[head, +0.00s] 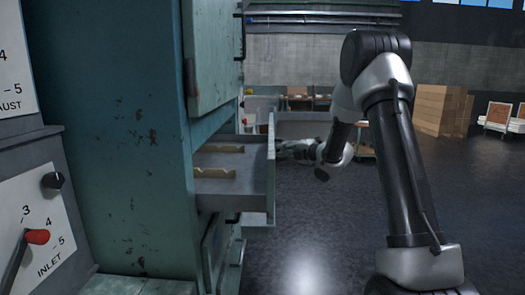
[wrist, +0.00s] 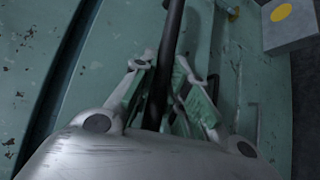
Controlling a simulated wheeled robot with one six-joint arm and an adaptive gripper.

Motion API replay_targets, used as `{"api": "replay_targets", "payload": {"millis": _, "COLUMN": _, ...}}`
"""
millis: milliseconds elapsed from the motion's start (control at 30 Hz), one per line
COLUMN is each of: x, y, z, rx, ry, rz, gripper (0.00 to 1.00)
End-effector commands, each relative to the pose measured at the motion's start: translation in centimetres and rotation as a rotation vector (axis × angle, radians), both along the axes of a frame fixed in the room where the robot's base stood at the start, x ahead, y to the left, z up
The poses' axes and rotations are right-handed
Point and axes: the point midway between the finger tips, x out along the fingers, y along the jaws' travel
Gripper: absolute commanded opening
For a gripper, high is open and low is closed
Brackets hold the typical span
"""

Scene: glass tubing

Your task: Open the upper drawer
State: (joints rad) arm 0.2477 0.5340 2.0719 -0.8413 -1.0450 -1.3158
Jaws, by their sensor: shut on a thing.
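The upper drawer (head: 268,185) stands pulled out of the green cabinet (head: 130,150), with its grey inside and pale notched wooden strips (head: 215,174) showing. My gripper (head: 283,150) is at the outer side of the drawer front, and the front partly hides its fingertips in the head view. In the wrist view my gripper (wrist: 160,100) has its fingers on both sides of a dark bar handle (wrist: 173,35) and is shut on it. The handle is hidden in the head view.
A lower drawer front (head: 216,245) sits beneath the open drawer. A control panel with a red-knobbed lever (head: 37,237) is at the left. Cardboard boxes (head: 440,110) and chairs (head: 497,115) stand far back. The dark floor (head: 310,220) right of the drawer is clear.

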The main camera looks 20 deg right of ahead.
Motion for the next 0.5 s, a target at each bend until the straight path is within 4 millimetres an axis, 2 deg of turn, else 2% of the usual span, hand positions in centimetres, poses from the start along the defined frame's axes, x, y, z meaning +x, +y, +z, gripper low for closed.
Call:
{"api": "replay_targets", "payload": {"millis": 33, "x": -0.6, "y": -2.2, "z": -0.2, "rx": 0.001, "ry": 0.004, "rz": -0.01, "gripper": 0.0}}
{"api": "replay_targets", "payload": {"millis": 100, "x": -1.4, "y": -4.6, "z": -0.2, "rx": 0.0, "ry": 0.003, "rz": -0.01, "gripper": 0.0}}
{"api": "replay_targets", "payload": {"millis": 500, "x": -5.8, "y": -17.9, "z": -0.2, "rx": 0.001, "ry": 0.003, "rz": -0.008, "gripper": 0.0}}
